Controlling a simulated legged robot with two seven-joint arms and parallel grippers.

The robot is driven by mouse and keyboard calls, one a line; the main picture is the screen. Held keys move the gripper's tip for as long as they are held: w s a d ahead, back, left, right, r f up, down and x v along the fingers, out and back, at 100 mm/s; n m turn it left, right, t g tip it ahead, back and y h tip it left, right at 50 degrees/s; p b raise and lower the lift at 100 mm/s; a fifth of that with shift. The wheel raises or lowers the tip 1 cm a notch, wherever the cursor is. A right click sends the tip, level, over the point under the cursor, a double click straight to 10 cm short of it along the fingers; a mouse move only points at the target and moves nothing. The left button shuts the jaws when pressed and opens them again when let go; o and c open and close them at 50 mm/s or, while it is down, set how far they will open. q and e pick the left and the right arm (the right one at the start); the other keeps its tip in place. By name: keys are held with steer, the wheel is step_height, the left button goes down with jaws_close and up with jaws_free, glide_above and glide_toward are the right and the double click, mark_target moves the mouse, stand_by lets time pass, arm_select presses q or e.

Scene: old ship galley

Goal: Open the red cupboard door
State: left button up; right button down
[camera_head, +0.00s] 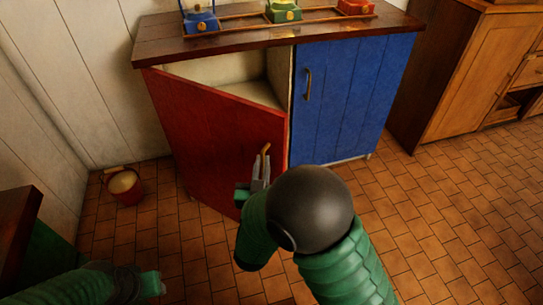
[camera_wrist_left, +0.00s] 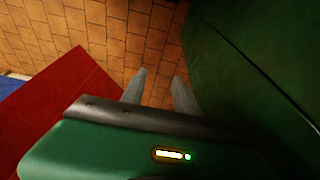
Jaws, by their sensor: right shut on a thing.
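The red cupboard door (camera_head: 205,130) is hinged at its left and stands partly open. A gap above it shows the pale inside of the cupboard (camera_head: 225,78). My right gripper (camera_head: 263,165) is shut on the door's brass handle (camera_head: 266,149), near the free edge. My right arm hides the lower right corner of the door. My left gripper (camera_head: 158,284) is low at the left, away from the handle. In the left wrist view its fingers (camera_wrist_left: 160,74) are apart with nothing between them, and a red surface, likely the door (camera_wrist_left: 55,110), shows at left.
The blue door (camera_head: 350,95) beside it is closed. Blue, green and red lanterns (camera_head: 283,12) stand on the wooden top. A red bucket (camera_head: 123,187) stands by the left wall. A green-sided, dark-topped counter (camera_head: 20,215) is near my left arm. Tiled floor is clear at right.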

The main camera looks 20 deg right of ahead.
arm_select(q)
steer(key=shift+a, duration=0.1)
arm_select(e)
steer(key=shift+w+a+r+y, duration=0.15)
steer(key=shift+a+y, duration=0.15)
steer(key=shift+a, duration=0.55)
steer(key=c, duration=1.8)
jaws_free()
steer(key=shift+w, duration=0.1)
steer(key=o, duration=0.3)
steer(key=shift+w+a, duration=0.1)
arm_select(q)
steer(key=shift+w+a+f, duration=0.2)
steer(key=shift+a, duration=0.05)
steer(key=shift+d, duration=0.2)
arm_select(e)
steer(key=shift+d+f, duration=0.2)
steer(key=shift+d, duration=0.15)
